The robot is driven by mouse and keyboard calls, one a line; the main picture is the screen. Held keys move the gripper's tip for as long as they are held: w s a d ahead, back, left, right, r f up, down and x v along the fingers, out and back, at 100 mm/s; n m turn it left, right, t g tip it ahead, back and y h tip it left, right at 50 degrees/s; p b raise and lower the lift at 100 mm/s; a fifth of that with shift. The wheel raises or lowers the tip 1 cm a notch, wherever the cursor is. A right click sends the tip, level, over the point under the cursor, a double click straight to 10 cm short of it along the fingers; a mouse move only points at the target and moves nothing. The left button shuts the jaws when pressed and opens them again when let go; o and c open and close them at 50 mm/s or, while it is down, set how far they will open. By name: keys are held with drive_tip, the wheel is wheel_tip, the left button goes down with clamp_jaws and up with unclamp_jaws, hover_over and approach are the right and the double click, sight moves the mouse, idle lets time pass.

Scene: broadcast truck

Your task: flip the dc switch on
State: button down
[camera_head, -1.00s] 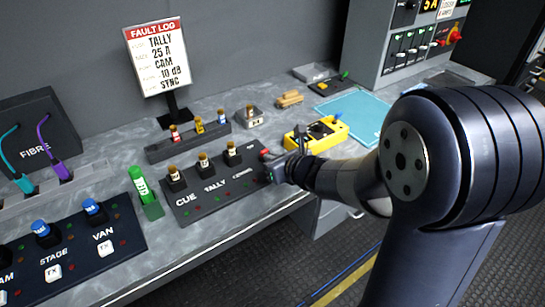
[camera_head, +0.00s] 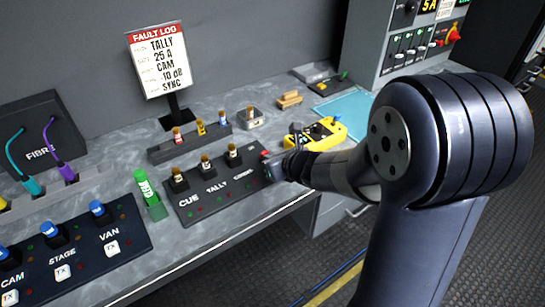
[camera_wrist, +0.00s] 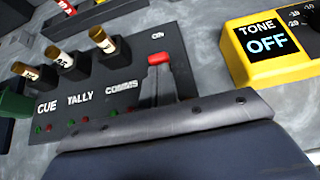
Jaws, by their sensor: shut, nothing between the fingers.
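The DC switch looks to be the red-tipped lever (camera_wrist: 160,60) on the right of the dark CUE, TALLY, COMMS panel (camera_wrist: 95,90). An "ON" label sits beyond its tip in the wrist view. In the head view, the panel (camera_head: 205,205) lies left of my gripper, with a bit of red (camera_head: 266,155) at the gripper's end. My gripper (camera_head: 277,166) is shut and empty at the panel's right end. In the wrist view, the foreground hides the lever's base. I cannot tell whether the gripper touches the lever.
A yellow tone unit (camera_wrist: 262,50) reading OFF sits right of the panel. Three brown-topped plugs (camera_wrist: 65,58) stand on the panel. A green marked block (camera_head: 149,192) stands at its left. The fault log sign (camera_head: 160,60) stands behind. The bench's front edge is close below.

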drive_tip(key=shift+r+p, duration=0.25)
drive_tip(key=shift+p, duration=0.05)
drive_tip(key=p, duration=0.2)
drive_tip(key=r+g+p, duration=0.1)
drive_tip(key=p, duration=0.1)
drive_tip(key=shift+w+a+h, duration=0.2)
drive_tip(key=shift+w+h, duration=0.1)
drive_tip(key=shift+h, duration=0.1)
drive_tip(key=p, duration=0.2)
drive_tip(key=g+p, duration=0.1)
drive_tip(key=p, duration=0.1)
drive_tip(key=shift+w+a+g+h+p, duration=0.2)
drive_tip(key=shift+w+g+h+p, duration=0.1)
drive_tip(key=shift+h, duration=0.1)
drive_tip(key=shift+w+a+p, duration=0.1)
drive_tip(key=shift+p, duration=0.35)
drive_tip(key=shift+f, duration=0.1)
